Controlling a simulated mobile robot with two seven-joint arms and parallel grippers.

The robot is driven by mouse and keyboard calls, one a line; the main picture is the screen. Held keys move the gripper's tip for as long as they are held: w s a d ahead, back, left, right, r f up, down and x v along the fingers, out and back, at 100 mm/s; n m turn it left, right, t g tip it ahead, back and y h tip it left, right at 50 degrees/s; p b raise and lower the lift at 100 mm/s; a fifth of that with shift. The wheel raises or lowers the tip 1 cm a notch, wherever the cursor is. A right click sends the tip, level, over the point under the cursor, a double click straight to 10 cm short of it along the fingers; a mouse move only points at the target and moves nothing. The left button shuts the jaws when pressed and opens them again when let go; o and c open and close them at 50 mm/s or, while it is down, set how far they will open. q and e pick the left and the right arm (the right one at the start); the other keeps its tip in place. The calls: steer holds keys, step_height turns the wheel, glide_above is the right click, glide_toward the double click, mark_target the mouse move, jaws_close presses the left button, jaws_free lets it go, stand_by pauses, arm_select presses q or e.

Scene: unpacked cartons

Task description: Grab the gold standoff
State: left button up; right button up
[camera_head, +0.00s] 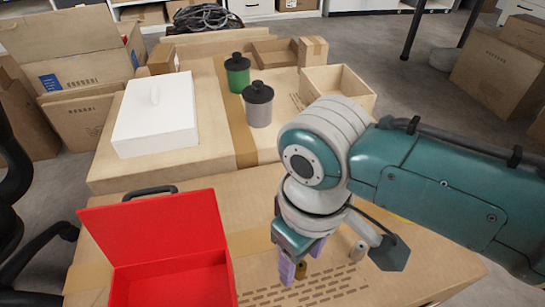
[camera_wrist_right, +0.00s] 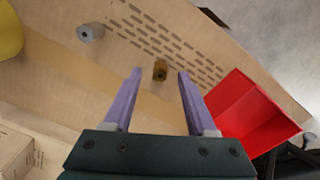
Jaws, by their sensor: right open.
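The gold standoff (camera_head: 301,270) is a small brass-coloured piece standing on the front carton, partly hidden by my right gripper in the head view. In the right wrist view the gold standoff (camera_wrist_right: 160,71) shows between the tips of the two purple fingers, with a gap on each side. My right gripper (camera_head: 302,262) points down at it and is open and empty; it also shows in the wrist view (camera_wrist_right: 160,73). My left gripper is in neither view.
A grey standoff (camera_head: 358,251) stands to the right, close to my wrist. An open red box (camera_head: 170,285) sits at the left of the carton. Behind are a white box (camera_head: 155,125), green (camera_head: 237,75) and grey (camera_head: 258,105) canisters, and an open wooden box (camera_head: 340,82).

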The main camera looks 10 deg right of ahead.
mark_target(301, 267)
step_height(301, 267, down, 3)
steer(key=shift+r+b, duration=0.2)
steer(key=shift+b, duration=0.3)
steer(key=shift+r, duration=0.15)
jaws_close()
